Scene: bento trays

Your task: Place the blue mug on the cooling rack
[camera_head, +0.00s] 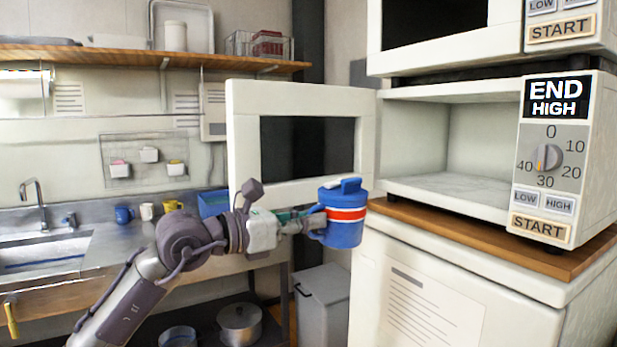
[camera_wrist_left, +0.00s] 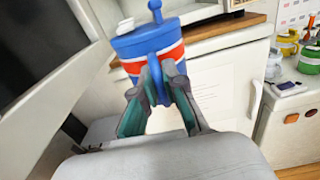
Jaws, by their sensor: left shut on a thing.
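My left gripper (camera_head: 316,220) is shut on a blue mug (camera_head: 344,232) with a red and white band and a blue lid. The mug is upright or nearly so, held in the air in front of the open microwave and its door. The left wrist view shows the fingers (camera_wrist_left: 158,75) closed on the handle side of the mug (camera_wrist_left: 139,44), which looks tilted there. A small blue mug (camera_head: 124,215) also stands on the counter at the left. I cannot make out a cooling rack. My right gripper is not in view.
The microwave (camera_head: 452,193) is open and looks empty; its door (camera_head: 238,150) stands open to the left, behind my gripper. Another microwave (camera_head: 382,35) is above. A steel counter with a sink (camera_head: 45,255) is at the left. A grey bin (camera_head: 322,305) stands below.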

